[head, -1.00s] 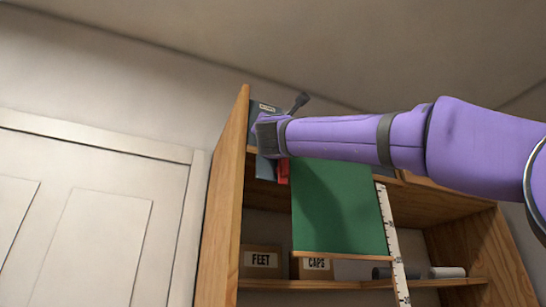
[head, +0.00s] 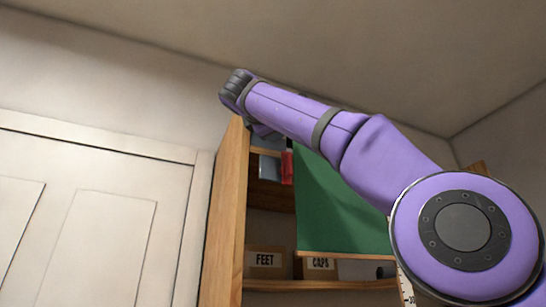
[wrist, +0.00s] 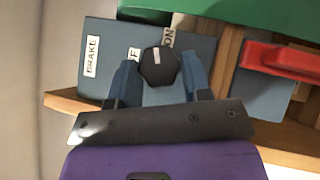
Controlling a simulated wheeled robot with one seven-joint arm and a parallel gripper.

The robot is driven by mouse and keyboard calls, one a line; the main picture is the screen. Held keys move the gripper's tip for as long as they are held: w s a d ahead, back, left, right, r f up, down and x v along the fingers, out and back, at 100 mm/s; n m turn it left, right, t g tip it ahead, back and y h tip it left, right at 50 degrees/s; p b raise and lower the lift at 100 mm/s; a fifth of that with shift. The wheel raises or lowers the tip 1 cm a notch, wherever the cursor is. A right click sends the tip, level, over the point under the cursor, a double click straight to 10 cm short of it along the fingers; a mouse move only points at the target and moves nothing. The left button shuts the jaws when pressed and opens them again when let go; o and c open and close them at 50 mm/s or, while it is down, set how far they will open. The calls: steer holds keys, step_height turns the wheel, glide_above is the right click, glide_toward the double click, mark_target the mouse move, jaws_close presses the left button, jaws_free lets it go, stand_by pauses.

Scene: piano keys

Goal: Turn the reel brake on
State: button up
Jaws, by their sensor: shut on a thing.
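The reel brake shows in the wrist view as a blue-grey plate (wrist: 95,68) with a white BRAKE label (wrist: 92,56). A dark round knob (wrist: 158,62) with a white mark sits over the plate, between the two blue fingers of my gripper (wrist: 158,75), which is shut on it. The knob is near the partly covered ON label (wrist: 168,37); one letter F (wrist: 134,54) of another label shows to its left. In the head view my wrist end (head: 237,90) is above the shelf's top left, and the fingers and knob are hidden.
A green panel (head: 335,205) hangs at the shelf front, with a red part (head: 287,168) to its left. The wooden side board (head: 225,215) stands close below my wrist. Boxes labelled FEET (head: 265,262) and CAPS (head: 320,266) are lower. The ceiling is above.

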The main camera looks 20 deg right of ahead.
steer(key=shift+d+r+m+g, duration=0.15)
steer(key=shift+r+m+g, duration=0.1)
steer(key=shift+m+g, duration=0.4)
stand_by(0.9)
steer(key=o, duration=0.9)
steer(key=shift+a, duration=0.2)
steer(key=v, duration=1)
steer(key=shift+s+a+f, duration=0.1)
steer(key=shift+s, duration=0.3)
